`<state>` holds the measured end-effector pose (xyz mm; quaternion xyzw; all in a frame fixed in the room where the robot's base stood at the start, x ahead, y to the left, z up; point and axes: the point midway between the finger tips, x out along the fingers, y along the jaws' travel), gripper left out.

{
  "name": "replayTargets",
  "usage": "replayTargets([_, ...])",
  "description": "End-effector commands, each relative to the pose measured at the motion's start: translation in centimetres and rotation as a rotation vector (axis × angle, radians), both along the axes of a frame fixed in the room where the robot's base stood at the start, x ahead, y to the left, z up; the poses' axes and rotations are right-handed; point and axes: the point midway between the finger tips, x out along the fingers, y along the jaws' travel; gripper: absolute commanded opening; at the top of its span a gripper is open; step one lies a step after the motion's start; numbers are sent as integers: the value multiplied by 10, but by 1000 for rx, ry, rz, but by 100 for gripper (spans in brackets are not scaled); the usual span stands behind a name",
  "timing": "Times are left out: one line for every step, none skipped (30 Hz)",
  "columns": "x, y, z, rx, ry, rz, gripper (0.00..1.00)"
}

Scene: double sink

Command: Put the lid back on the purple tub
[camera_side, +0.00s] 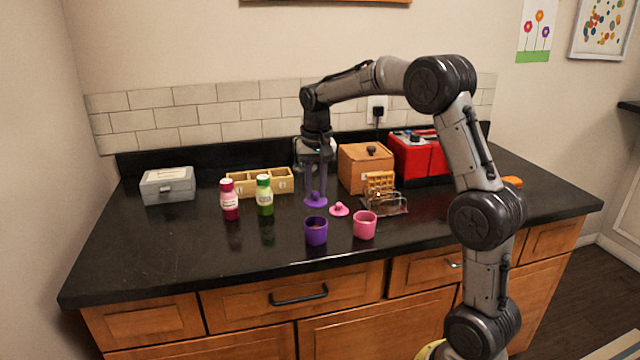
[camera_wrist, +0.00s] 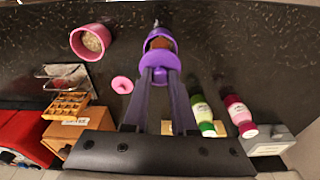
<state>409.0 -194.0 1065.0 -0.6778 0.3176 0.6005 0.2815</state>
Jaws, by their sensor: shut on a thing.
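The purple tub (camera_side: 316,233) stands open and upright near the counter's front edge. The wrist view shows brown contents in the purple tub (camera_wrist: 159,43). My gripper (camera_side: 316,193) points down behind the tub, shut on the purple lid (camera_side: 316,203). The purple lid (camera_wrist: 159,60) hangs between the fingertips of my gripper (camera_wrist: 160,74) in the wrist view and overlaps part of the tub there. In the side view the lid is behind the tub and apart from it; its exact height above the counter is hard to tell.
The pink tub (camera_side: 364,226) stands open to the right, with the pink lid (camera_side: 339,209) behind it. Two bottles (camera_side: 230,200) (camera_side: 265,196) stand left. A toast rack (camera_side: 384,200), wooden box (camera_side: 364,168) and red toaster (camera_side: 410,156) stand right. The front-left counter is clear.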

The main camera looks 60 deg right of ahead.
Motion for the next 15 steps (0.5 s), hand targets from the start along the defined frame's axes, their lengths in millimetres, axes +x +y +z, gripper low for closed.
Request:
replayTargets([-1, 0, -5, 1, 3, 0, 0])
replayTargets([-1, 0, -8, 1, 2, 0, 0])
replayTargets([-1, 0, -11, 1, 2, 0, 0])
replayTargets([-1, 0, -14, 1, 3, 0, 0])
replayTargets([-1, 0, -17, 1, 3, 0, 0])
replayTargets([-1, 0, -21, 0, 3, 0, 0])
replayTargets([-1, 0, -23, 0, 3, 0, 0])
replayTargets([-1, 0, -26, 0, 3, 0, 0])
replayTargets([-1, 0, -29, 1, 2, 0, 0])
replayTargets([-1, 0, -32, 0, 1, 0, 0])
replayTargets([-1, 0, -34, 0, 1, 0, 0])
replayTargets([-1, 0, -37, 0, 3, 0, 0])
replayTargets([-1, 0, -39, 0, 3, 0, 0])
replayTargets([-1, 0, -41, 1, 2, 0, 0])
replayTargets([-1, 0, -44, 0, 1, -1, 0])
